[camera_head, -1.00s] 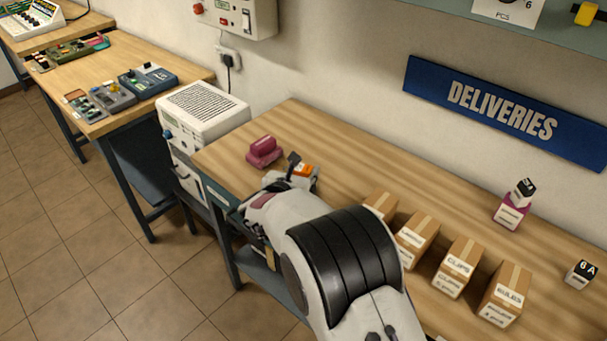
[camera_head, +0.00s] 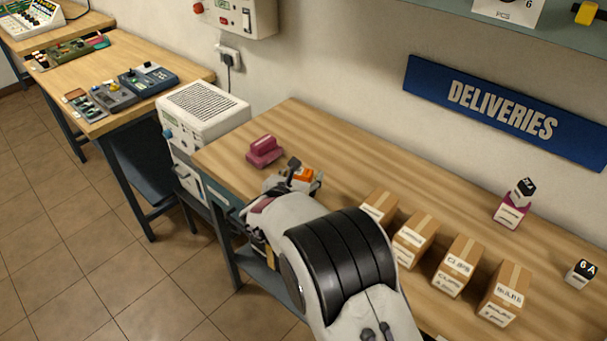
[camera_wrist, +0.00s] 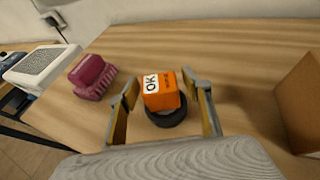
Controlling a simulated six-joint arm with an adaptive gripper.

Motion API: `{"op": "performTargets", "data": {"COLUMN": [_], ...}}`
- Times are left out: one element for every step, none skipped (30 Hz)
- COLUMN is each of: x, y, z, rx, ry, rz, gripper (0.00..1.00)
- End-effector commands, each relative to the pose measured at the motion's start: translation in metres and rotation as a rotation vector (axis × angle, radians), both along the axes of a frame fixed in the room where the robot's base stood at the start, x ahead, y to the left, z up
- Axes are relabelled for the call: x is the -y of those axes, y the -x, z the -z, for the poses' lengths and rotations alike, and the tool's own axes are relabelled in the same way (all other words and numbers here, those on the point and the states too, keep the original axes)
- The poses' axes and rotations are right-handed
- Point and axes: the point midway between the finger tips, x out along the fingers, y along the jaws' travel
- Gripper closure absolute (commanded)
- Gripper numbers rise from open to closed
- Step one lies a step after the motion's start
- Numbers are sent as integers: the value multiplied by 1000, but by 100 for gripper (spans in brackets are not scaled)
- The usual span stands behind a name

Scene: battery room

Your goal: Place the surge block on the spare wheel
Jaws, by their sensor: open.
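An orange block with a white "OK" label (camera_wrist: 163,90), which I take to be the surge block, sits on a black round wheel (camera_wrist: 168,114) on the wooden bench. It looks slightly turned and rests on the wheel's top. In the head view the orange block (camera_head: 304,174) shows partly between my fingers, and the wheel is hidden by my gripper. My gripper (camera_wrist: 164,84) is open, one finger on each side of the block, with a gap visible on both sides. It also shows in the head view (camera_head: 305,172), low over the bench's left part.
A maroon stacked object (camera_head: 264,151) stands left of my gripper. Several cardboard boxes (camera_head: 457,266) stand in a row to the right. A magenta block with a black-and-white cube (camera_head: 514,206) and another cube (camera_head: 581,273) stand further right. The bench behind is clear.

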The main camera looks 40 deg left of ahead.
Motion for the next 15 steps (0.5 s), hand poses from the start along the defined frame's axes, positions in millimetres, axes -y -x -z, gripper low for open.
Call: {"op": "performTargets", "data": {"x": [0, 0, 0, 0, 0, 0, 0, 1, 1, 2, 2, 3, 4, 5, 7], "y": [0, 0, 0, 0, 0, 0, 2, 3, 5, 6, 8, 11, 13, 15, 18], "z": [0, 0, -1, -2, -2, -4, -4, -5, -6, -6, -7, -8, -9, -10, -11], "rx": [0, 0, 0, 0, 0, 0, 0, 0, 1, 1, 1, 1, 1, 0, 0], "ry": [0, 0, 0, 0, 0, 0, 0, 0, -1, -1, -1, -1, -1, 0, 0], "rz": [0, 0, 0, 0, 0, -1, -1, -1, -1, -1, -1, -1, -1, -1, -1], "gripper": [51, 51, 51, 51, 51, 51, 51, 51, 51, 51, 51, 51, 51, 51, 51]}}
